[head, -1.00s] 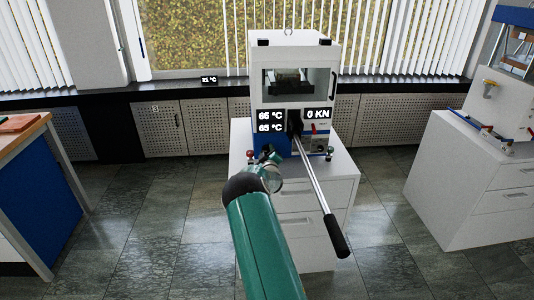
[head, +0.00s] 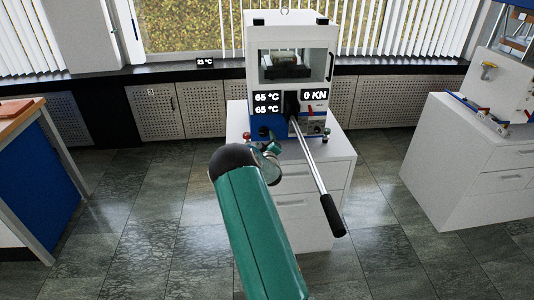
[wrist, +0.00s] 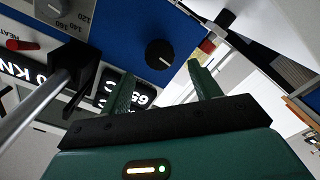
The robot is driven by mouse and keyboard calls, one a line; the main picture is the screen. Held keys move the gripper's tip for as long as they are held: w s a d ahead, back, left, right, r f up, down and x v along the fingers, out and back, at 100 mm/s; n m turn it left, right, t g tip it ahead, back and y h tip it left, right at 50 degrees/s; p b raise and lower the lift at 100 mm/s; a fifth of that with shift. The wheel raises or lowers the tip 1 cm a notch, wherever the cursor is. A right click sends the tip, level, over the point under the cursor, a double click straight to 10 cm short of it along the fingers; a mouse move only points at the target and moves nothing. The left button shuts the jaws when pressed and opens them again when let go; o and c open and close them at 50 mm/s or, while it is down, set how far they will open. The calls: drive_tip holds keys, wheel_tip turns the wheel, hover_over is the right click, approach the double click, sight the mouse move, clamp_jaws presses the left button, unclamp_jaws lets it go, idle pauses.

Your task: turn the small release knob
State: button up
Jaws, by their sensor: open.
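The press (head: 291,70) stands on a white drawer cabinet. A small round black knob with a white line (wrist: 159,53) is on its blue front panel in the wrist view. It also shows at the lower left of the press front in the head view (head: 264,132). My gripper (wrist: 160,70) is open and empty in the wrist view. Its two green fingers point towards the panel, with the knob seen between and just beyond their tips; I see no contact. In the head view my gripper (head: 269,148) is just in front of the lower left of the press, partly behind my arm.
A long metal lever with a black grip (head: 332,214) slopes out from the press, right of my arm. A red-tipped part (wrist: 207,46) is near the right finger. A wooden-topped bench (head: 30,110) is at left, another white cabinet (head: 450,160) at right. Tiled floor lies between.

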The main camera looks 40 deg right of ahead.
drive_tip(key=v, duration=0.8)
